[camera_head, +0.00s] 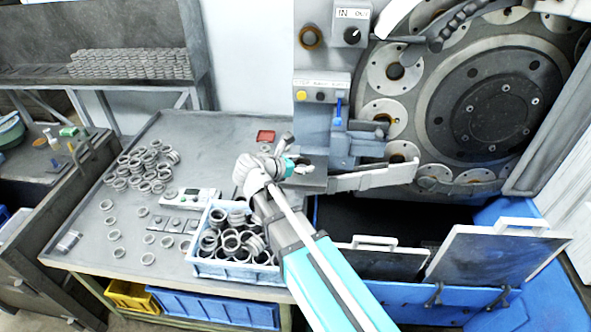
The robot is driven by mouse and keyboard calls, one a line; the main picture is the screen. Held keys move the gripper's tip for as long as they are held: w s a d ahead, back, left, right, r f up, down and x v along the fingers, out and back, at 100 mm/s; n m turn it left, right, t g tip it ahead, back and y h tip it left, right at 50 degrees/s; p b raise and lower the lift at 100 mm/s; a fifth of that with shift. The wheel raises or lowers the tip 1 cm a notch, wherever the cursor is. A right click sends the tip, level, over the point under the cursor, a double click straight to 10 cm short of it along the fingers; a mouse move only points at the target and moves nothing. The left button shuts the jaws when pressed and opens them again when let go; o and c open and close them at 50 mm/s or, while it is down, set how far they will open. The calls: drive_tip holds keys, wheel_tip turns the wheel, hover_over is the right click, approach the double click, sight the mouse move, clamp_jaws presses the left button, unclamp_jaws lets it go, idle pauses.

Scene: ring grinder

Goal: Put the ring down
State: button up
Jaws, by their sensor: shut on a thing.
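My arm reaches up from the bottom right, past the blue crate, to the small ledge at the front of the grinder (480,110). My gripper (303,169) is at that ledge, just right of the teal wrist part. It is small and partly covered by my own wrist. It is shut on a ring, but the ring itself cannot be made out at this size. Many loose metal rings (145,168) lie on the grey table (215,135) at the left. More rings (232,242) fill the blue crate (235,271) at the table's front edge.
A red tray (266,136) lies at the back of the table. A grey gauge (190,196) stands left of the crate. The grinder's control boxes (322,86) rise behind my gripper. Bare table lies between the loose rings and the red tray.

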drive_tip(key=w+f+b, duration=0.2)
drive_tip(key=w, duration=0.1)
drive_tip(key=w+a+f+b, duration=0.1)
drive_tip(key=w+f+b, duration=0.1)
drive_tip(key=w+f, duration=0.1)
drive_tip(key=w+a+f+b, duration=0.1)
drive_tip(key=w+f+b, duration=0.1)
drive_tip(key=w, duration=0.3)
drive_tip(key=shift+f+b, duration=0.3)
drive_tip(key=shift+b, duration=0.3)
drive_tip(key=shift+w+a+f+b, duration=0.15)
drive_tip(key=shift+w+f+b, duration=0.3)
drive_tip(key=shift+f, duration=0.05)
drive_tip(key=shift+w+f+b, duration=0.3)
drive_tip(key=shift+f+b, duration=0.15)
drive_tip(key=shift+b, duration=0.05)
drive_tip(key=shift+w+f+b, duration=0.1)
drive_tip(key=shift+f+b, duration=1.4)
drive_tip(key=shift+f, duration=0.05)
drive_tip(key=shift+f, duration=0.1)
drive_tip(key=o, duration=1.2)
